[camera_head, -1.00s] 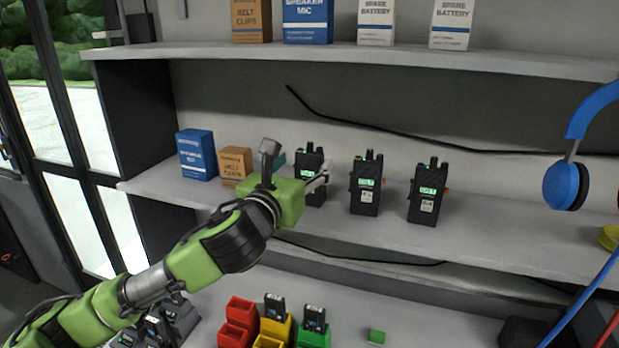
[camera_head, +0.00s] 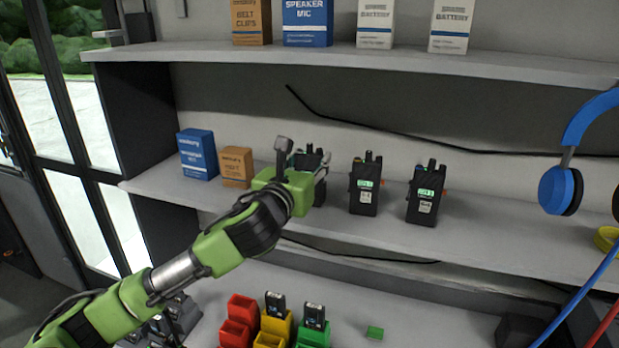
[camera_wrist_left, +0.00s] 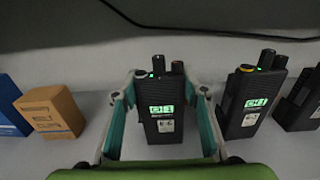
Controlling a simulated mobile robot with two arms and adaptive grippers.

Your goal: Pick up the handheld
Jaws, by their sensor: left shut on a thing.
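Three black handhelds stand upright in a row on the middle shelf. The left one (camera_head: 311,160) is partly hidden behind my left gripper (camera_head: 318,176) in the head view. In the left wrist view this handheld (camera_wrist_left: 160,108) sits between my two fingers, its green screen and antenna facing me, and the gripper is shut on it. It looks upright at shelf level. The middle handheld (camera_head: 364,188) and the right handheld (camera_head: 427,194) stand clear to the right. My right gripper is not in view.
A blue box (camera_head: 197,155) and an orange box (camera_head: 236,167) stand left of my gripper. The upper shelf (camera_head: 350,60) overhangs. Below are coloured bins (camera_head: 240,312) with small devices. Blue headphones (camera_head: 558,190) hang at the right. A black cable runs behind the handhelds.

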